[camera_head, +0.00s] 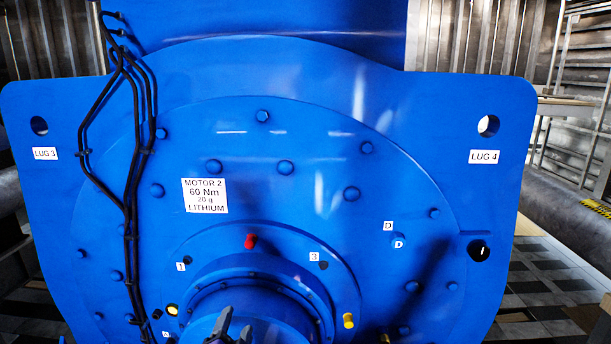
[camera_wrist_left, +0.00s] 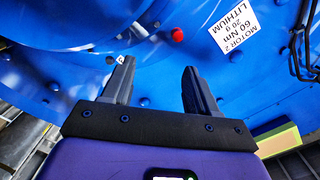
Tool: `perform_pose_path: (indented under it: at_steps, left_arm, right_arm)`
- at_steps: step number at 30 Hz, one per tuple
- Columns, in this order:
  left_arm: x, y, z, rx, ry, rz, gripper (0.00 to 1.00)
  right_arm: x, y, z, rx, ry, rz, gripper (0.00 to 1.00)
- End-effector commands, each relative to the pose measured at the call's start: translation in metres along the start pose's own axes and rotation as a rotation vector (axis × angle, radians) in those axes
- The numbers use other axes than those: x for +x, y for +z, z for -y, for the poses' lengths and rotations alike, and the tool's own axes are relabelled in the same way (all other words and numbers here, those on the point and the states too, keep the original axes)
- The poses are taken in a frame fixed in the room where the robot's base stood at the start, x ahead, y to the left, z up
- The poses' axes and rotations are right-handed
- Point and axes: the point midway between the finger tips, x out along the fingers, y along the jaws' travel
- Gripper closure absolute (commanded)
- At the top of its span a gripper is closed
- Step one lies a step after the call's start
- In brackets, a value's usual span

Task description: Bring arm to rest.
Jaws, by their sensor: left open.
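The blue motor (camera_head: 290,130) fills most of the head view, with a "MOTOR 2, 60 Nm, 20 g, LITHIUM" label (camera_head: 205,195) on its face. My left gripper (camera_head: 232,322) shows as dark fingertips at the bottom, in front of the motor's hub. In the left wrist view my left gripper (camera_wrist_left: 155,72) has its two fingers apart with nothing between them. The fingers point at the blue motor face (camera_wrist_left: 170,90); whether they touch it I cannot tell. My right gripper is not in view.
A red plug (camera_head: 250,241) and a yellow plug (camera_head: 348,321) stick out around the hub. Black cables (camera_head: 130,200) run down the motor's left side. A large grey pipe (camera_head: 565,215) and a tiled floor (camera_head: 545,290) lie to the right.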

Motion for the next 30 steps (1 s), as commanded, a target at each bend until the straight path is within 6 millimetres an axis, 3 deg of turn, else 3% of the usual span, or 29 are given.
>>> perform_pose_path:
  at_steps: [8,11,14,17,21,25,30]
  left_arm:
    - [0.004,0.054,-0.091,-0.197,0.235,0.131,0.41]
    - [-0.002,0.081,-0.135,-0.305,0.340,0.216,0.41]
    - [-0.019,0.117,-0.191,-0.453,0.469,0.352,0.41]
    - [-0.051,0.154,-0.252,-0.633,0.599,0.539,0.41]
    - [-0.113,0.194,-0.325,-0.886,0.737,0.842,0.41]
    - [-0.169,0.211,-0.371,-1.071,0.808,1.108,0.41]
    - [-0.214,0.217,-0.399,-1.199,0.837,1.322,0.41]
  right_arm:
    - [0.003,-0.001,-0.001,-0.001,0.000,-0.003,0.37]
    - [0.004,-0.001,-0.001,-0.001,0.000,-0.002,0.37]
    - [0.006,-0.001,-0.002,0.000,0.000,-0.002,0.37]
    - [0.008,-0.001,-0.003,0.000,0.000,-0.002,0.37]
    - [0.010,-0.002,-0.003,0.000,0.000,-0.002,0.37]
    - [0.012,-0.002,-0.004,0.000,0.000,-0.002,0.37]
    - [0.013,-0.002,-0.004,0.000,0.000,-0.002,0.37]
